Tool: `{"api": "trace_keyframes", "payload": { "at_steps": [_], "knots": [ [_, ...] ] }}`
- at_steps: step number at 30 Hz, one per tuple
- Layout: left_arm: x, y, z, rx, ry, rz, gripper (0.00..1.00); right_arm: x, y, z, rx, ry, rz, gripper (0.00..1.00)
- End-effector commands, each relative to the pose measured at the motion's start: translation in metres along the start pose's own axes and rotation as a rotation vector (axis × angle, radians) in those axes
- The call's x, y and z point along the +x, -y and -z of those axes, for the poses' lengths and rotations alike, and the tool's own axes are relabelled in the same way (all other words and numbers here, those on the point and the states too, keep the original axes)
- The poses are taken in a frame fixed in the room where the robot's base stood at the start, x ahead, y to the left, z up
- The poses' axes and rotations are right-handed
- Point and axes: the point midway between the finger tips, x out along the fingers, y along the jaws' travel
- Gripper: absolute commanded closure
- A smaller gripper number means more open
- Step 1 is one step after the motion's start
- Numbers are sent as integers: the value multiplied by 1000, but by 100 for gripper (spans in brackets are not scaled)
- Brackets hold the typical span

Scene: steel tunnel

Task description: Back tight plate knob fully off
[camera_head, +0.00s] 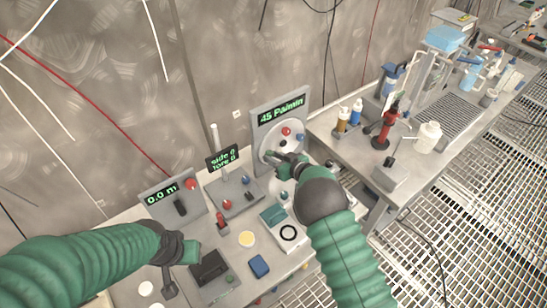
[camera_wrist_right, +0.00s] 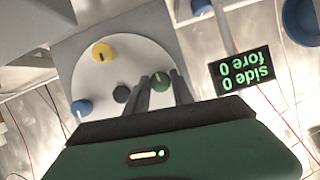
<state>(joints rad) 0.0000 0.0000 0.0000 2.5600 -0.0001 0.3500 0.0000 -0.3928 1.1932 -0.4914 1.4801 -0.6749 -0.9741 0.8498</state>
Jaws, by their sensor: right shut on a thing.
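A grey panel (camera_head: 281,112) stands at the bench back, its display reading "45 Pa/min". It holds a round white plate (camera_head: 266,144), which also fills the left of the right wrist view (camera_wrist_right: 110,70). The plate carries a red knob (camera_head: 286,131), a blue knob (camera_head: 300,137), a yellow knob (camera_wrist_right: 102,52) and a green knob (camera_wrist_right: 160,82), around a dark hexagonal centre (camera_wrist_right: 121,93). My right gripper (camera_head: 275,156) is at the plate's left side, its fingers (camera_wrist_right: 163,88) shut on the green knob. My left gripper (camera_head: 168,280) hangs over the bench's front left; its fingers are unclear.
A "side 0 fore 0" display (camera_head: 222,158) and a lever box (camera_head: 236,190) stand left of the panel. A "0.0 m" panel (camera_head: 172,200) is farther left. A blue block (camera_head: 259,266) lies in front. Bottles and a red tool (camera_head: 388,125) stand on the right bench.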

Motion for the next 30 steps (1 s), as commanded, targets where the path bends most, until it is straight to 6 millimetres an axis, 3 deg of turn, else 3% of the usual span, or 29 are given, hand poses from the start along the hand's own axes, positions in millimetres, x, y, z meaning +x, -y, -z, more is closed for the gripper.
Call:
{"api": "trace_keyframes", "payload": {
  "at_steps": [17,30],
  "knots": [
    [8,0,-2,0,0,0,64,1,1,1,-84,-6,-34,100],
    [43,0,-10,0,0,0,64,3,4,-2,-378,-8,-156,100]
  ]
}}
